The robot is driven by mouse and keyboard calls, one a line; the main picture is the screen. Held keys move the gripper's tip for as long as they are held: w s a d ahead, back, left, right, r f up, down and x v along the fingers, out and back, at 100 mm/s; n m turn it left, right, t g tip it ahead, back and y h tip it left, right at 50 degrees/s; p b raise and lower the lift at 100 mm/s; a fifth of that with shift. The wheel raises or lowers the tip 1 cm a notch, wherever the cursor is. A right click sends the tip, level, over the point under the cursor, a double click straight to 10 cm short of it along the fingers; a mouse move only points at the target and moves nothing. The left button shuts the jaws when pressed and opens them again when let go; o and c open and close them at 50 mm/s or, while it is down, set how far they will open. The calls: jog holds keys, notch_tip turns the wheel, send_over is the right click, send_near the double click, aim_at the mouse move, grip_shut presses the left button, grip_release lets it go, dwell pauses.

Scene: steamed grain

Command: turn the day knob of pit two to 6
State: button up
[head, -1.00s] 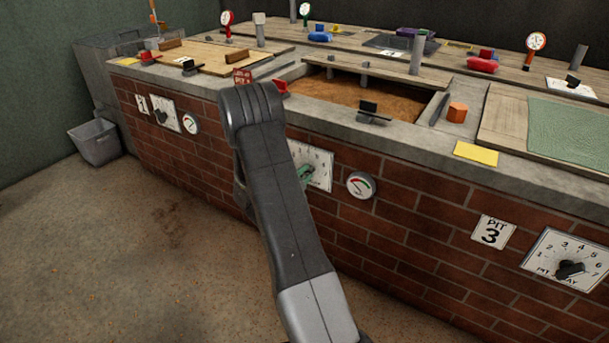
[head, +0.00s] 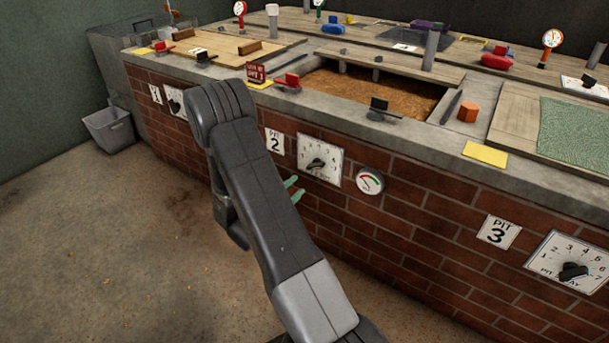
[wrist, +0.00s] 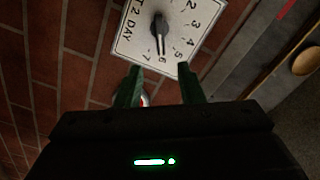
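My gripper (head: 294,188) has green fingers, just below and left of the dial and apart from the knob. In the wrist view my gripper (wrist: 160,78) is open, with nothing between its fingertips.
A round gauge (head: 369,181) is on the wall right of the dial. The concrete ledge (head: 440,141) runs above, with a yellow card (head: 485,154). The floor in front is clear.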

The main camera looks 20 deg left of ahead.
aim_at(316, 168)
jog(key=shift+v, duration=1.15)
jog(key=b+x, duration=0.3)
jog(key=x, duration=1.1)
jog(key=shift+s, duration=0.1)
